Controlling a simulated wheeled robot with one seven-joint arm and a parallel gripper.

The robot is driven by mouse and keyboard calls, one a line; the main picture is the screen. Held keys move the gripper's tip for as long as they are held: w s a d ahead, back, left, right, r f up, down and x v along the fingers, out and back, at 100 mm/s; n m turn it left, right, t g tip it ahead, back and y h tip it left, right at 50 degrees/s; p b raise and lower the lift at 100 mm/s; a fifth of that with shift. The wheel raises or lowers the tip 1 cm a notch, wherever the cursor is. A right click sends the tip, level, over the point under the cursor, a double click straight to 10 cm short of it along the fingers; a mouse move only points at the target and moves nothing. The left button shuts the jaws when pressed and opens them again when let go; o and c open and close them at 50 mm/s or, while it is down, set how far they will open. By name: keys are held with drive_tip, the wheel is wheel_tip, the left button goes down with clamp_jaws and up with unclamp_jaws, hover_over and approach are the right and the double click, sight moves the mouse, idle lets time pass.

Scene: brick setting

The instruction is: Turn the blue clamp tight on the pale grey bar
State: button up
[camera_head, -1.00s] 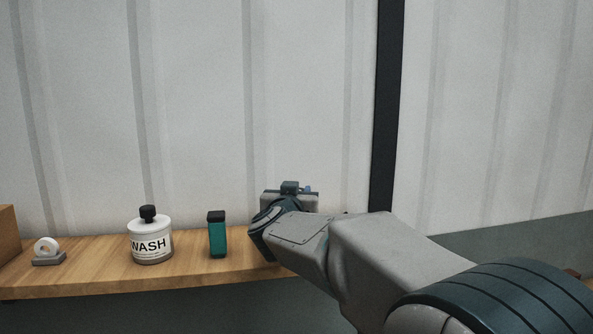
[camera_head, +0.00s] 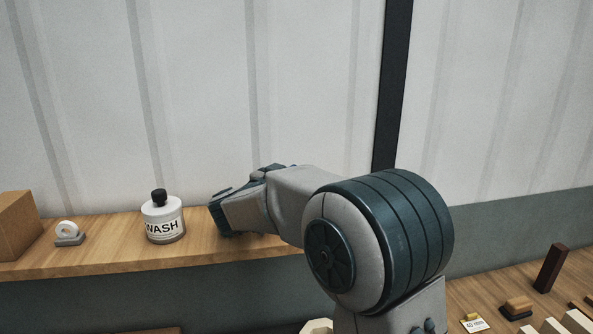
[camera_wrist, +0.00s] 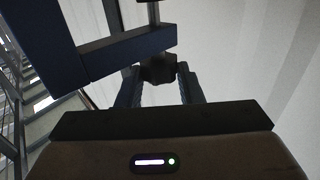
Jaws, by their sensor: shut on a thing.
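In the wrist view the two dark blue fingers of my gripper (camera_wrist: 159,82) are shut on a small dark knob (camera_wrist: 158,68). Just beyond the knob is a dark blue frame with a cross piece, which looks like the blue clamp (camera_wrist: 126,53). I cannot tell how tight it sits. A grey strip (camera_wrist: 114,17) runs up behind the frame; I cannot tell whether it is the pale grey bar. In the head view my arm hides the fingers, the knob and the clamp.
A wooden shelf (camera_head: 115,259) holds a brown box (camera_head: 16,226), a white roll on a grey base (camera_head: 68,234) and a WASH bottle (camera_head: 163,219) close left of my arm. A lower bench at right holds a dark upright block (camera_head: 550,268) and small items.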

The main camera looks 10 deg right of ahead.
idle(0.4)
drive_tip(key=o, duration=1)
drive_tip(key=shift+c, duration=0.2)
drive_tip(key=shift+r, duration=0.15)
drive_tip(key=shift+w+r, duration=0.1)
drive_tip(key=shift+r, duration=0.2)
wheel_tip(320, 180, up, 3)
drive_tip(key=shift+r+b, duration=0.1)
drive_tip(key=shift+b, duration=0.55)
drive_tip(key=s+d+r+b, duration=0.2)
drive_tip(key=s+d+r, duration=0.4)
drive_tip(key=d, duration=0.4)
drive_tip(key=shift+r, duration=0.45)
drive_tip(key=shift+d, duration=0.1)
